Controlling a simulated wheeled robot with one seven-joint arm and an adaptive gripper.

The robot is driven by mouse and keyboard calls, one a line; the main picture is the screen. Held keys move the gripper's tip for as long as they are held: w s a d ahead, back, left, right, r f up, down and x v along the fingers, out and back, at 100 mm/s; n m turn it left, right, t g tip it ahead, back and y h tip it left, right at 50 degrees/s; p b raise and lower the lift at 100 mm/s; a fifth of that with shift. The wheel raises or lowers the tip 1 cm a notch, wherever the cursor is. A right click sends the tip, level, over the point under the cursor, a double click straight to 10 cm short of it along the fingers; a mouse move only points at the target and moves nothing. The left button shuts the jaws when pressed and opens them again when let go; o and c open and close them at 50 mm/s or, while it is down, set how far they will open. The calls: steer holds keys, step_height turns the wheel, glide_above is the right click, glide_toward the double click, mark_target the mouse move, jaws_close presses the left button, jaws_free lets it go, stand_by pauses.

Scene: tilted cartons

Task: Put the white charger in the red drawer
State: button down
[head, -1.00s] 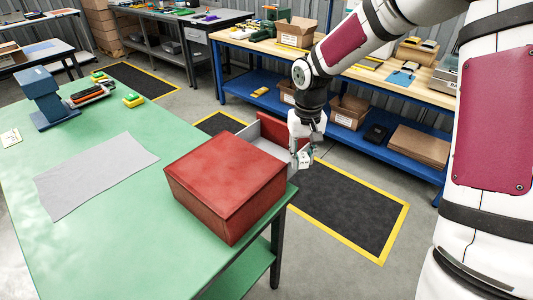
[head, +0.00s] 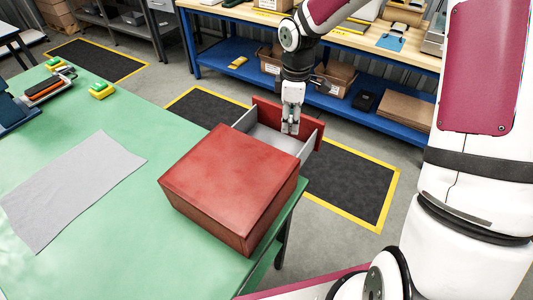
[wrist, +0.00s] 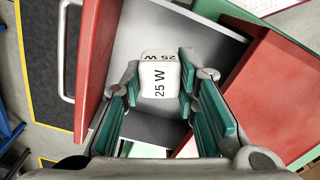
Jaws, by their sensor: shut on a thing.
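The white charger (wrist: 159,80), a small block marked "25 W", is between the green-padded fingers of my gripper (wrist: 160,95) in the wrist view. My gripper (head: 290,126) is shut on it and hangs over the open red drawer. The red drawer (head: 270,112) is pulled out from the far side of the red cabinet (head: 228,182); its grey inside (wrist: 145,40) shows below the charger in the wrist view. In the head view I cannot clearly make out the charger at the fingertips. I cannot tell how high it is above the drawer floor.
The cabinet stands at the corner of a green table (head: 120,215). A grey cloth (head: 75,185) lies to its left, and a green-and-yellow block (head: 102,90) lies farther back. A blue-framed workbench (head: 370,105) stands behind, across black floor mats.

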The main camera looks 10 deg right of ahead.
mark_target(290, 148)
steer(key=n, duration=0.6)
steer(key=shift+s+f+n, duration=0.1)
steer(key=shift+s+n, duration=0.05)
steer(key=shift+n, duration=0.25)
steer(key=n, duration=0.6)
steer(key=shift+s+d+f+n, duration=0.1)
steer(key=shift+s+f+n, duration=0.05)
steer(key=shift+n, duration=0.15)
steer(key=shift+f, duration=0.3)
step_height(290, 148, down, 9)
steer(key=shift+f+p, duration=0.2)
steer(key=shift+p, duration=0.15)
steer(key=shift+f, duration=0.1)
steer(key=c, duration=1.6)
jaws_free()
steer(key=shift+o, duration=0.3)
